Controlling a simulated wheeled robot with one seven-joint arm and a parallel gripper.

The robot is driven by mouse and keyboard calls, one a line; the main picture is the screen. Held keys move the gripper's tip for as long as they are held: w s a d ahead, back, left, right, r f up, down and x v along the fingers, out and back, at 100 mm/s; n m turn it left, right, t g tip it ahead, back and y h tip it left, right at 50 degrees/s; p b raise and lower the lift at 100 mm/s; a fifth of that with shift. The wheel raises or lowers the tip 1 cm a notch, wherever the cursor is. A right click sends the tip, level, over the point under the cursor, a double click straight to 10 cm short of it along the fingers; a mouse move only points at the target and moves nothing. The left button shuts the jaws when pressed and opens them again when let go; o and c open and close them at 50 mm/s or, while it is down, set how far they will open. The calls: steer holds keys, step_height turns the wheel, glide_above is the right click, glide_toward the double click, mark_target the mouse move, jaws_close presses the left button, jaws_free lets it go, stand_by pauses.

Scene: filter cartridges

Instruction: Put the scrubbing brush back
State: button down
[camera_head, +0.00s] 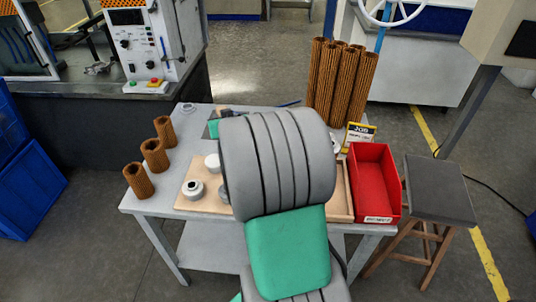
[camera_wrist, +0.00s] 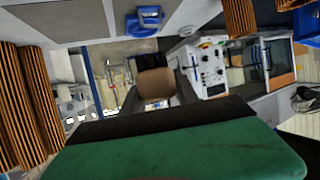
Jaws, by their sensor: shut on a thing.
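Three short brown filter cartridges (camera_head: 154,155) stand at the table's left, and several tall ones (camera_head: 341,82) at the back right. White caps (camera_head: 193,190) sit on a wooden board (camera_head: 213,204). A red bin (camera_head: 375,183) is at the right, beside a stool (camera_head: 438,190).

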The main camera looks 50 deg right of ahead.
steer(key=s+d+f, duration=0.2)
steer(key=d+f, duration=0.1)
steer(key=s+d+f+p, duration=0.1)
steer(key=s+d+f, duration=0.2)
steer(key=d, duration=0.1)
steer(key=s+d+f, duration=0.3)
steer(key=d, duration=0.1)
steer(key=shift+s+d+f, duration=0.15)
steer(key=shift+d+f, duration=0.1)
steer(key=shift+f, duration=0.15)
step_height(320, 180, down, 3)
steer(key=shift+r, duration=0.1)
steer(key=shift+f+b, duration=0.3)
steer(key=shift+f, duration=0.2)
steer(key=shift+f+b, duration=0.25)
steer(key=shift+b, duration=0.1)
steer(key=c, duration=0.9)
jaws_free()
